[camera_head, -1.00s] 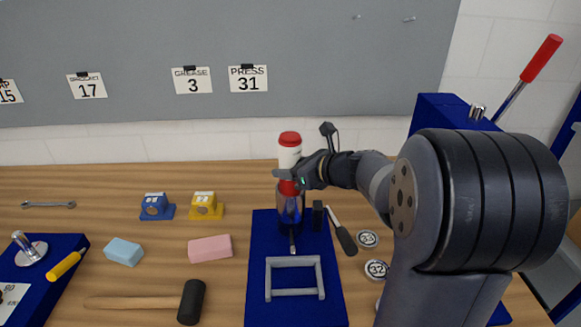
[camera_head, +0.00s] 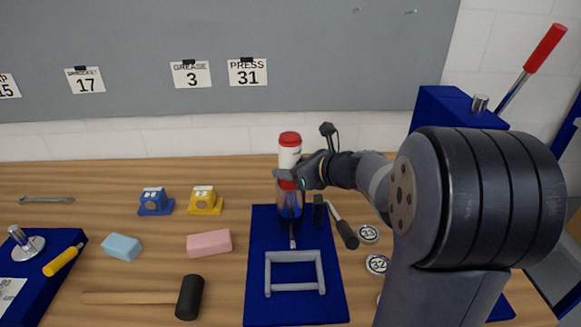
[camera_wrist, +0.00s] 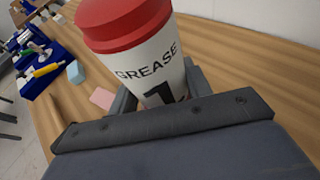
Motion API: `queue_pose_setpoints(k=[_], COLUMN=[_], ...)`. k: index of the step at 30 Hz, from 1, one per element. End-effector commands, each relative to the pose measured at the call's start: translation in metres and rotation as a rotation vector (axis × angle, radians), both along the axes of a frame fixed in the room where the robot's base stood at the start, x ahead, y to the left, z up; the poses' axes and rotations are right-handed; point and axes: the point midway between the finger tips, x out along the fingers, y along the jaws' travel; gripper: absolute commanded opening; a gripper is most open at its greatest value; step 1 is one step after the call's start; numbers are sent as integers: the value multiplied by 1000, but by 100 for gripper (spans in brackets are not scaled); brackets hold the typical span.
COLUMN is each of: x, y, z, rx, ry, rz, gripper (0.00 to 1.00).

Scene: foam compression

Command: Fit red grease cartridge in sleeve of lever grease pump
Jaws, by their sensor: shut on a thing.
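The red grease cartridge (camera_head: 289,149) is white with a red cap and a red lower part. It stands upright in my gripper (camera_head: 288,173), which is shut on it. In the wrist view the cartridge (camera_wrist: 150,60) shows the label "GREASE" and a partly covered digit. The lever grease pump stands on a blue base plate (camera_head: 256,290), and its clear sleeve (camera_head: 290,212) is directly below my gripper. The cartridge's lower end is in line with the sleeve. My gripper's fingers cover part of the join, so I cannot tell how deep it sits.
A grey frame handle (camera_head: 294,286) lies at the front of the plate. A dark-handled tool (camera_head: 346,235) and round numbered discs (camera_head: 368,234) lie to the right. A pink block (camera_head: 209,243), a blue block (camera_head: 122,247) and a mallet (camera_head: 189,297) lie to the left.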

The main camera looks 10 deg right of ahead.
Motion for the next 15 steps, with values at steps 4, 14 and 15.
queue_pose_setpoints(k=[4,14,15], x=[0,0,0], y=[0,0,0], z=[-3,-9,-10], rx=[0,0,0], ry=[-2,-2,-2], rz=[0,0,0], gripper=[9,9,9])
